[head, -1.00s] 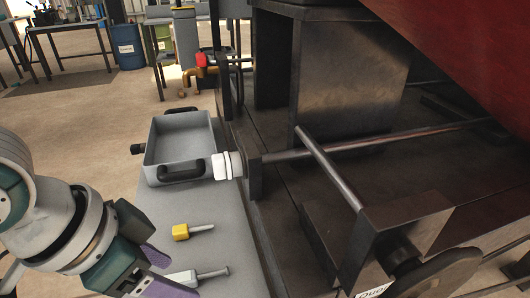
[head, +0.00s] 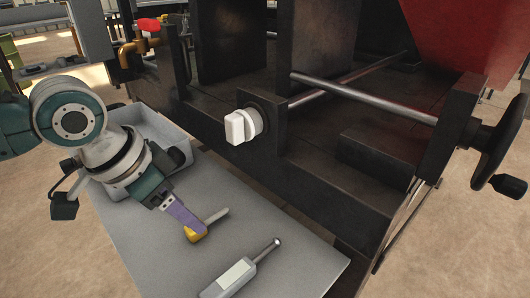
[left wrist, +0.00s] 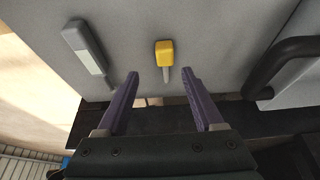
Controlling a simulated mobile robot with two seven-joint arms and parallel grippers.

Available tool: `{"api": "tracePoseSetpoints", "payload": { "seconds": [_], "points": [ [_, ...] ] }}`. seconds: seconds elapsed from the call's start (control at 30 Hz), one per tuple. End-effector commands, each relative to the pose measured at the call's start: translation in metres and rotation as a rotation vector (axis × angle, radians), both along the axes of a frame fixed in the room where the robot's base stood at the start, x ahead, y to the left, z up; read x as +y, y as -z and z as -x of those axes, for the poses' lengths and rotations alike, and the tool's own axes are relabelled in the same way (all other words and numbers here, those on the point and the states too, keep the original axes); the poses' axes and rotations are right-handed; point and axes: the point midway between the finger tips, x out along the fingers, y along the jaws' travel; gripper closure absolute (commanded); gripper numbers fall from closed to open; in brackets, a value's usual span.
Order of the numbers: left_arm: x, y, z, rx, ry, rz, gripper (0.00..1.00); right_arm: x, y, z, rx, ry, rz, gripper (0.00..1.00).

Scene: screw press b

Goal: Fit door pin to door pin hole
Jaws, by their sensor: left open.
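A pin with a yellow handle (head: 196,234) and a grey rod lies on the grey table (head: 150,245). A second piece with a light grey handle (head: 236,277) and a round-tipped rod lies nearer the front. I cannot tell which one is the door pin. My left gripper (head: 186,217) is open above the yellow-handled pin. In the left wrist view its purple fingers (left wrist: 160,77) stand either side of the rod's line, with the yellow handle (left wrist: 164,52) beyond the tips and nothing held. The door pin hole cannot be made out. My right gripper is out of view.
The dark press frame (head: 310,170) stands along the table's right side, with a white knob (head: 240,127) jutting out and a black handwheel (head: 497,145) at right. A grey tray (head: 168,137) sits behind my left arm; its black handle (left wrist: 275,62) is close on the right in the wrist view.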

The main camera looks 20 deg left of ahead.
Motion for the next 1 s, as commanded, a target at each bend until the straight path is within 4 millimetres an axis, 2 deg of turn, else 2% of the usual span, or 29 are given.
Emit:
{"api": "tracePoseSetpoints", "payload": {
  "seconds": [0.23,0.33,0.67,1.0],
  "points": [
    [0.002,0.037,-0.012,0.000,0.000,-0.001,0.31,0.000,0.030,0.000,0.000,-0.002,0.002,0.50],
    [0.000,0.048,-0.017,0.000,0.000,0.000,0.31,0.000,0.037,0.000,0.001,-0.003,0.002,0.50],
    [-0.001,0.050,-0.019,-0.001,0.001,-0.002,0.32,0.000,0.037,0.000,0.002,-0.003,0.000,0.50],
    [-0.001,0.050,-0.019,0.000,0.001,-0.002,0.71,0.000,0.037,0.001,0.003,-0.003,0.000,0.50]
  ]
}}
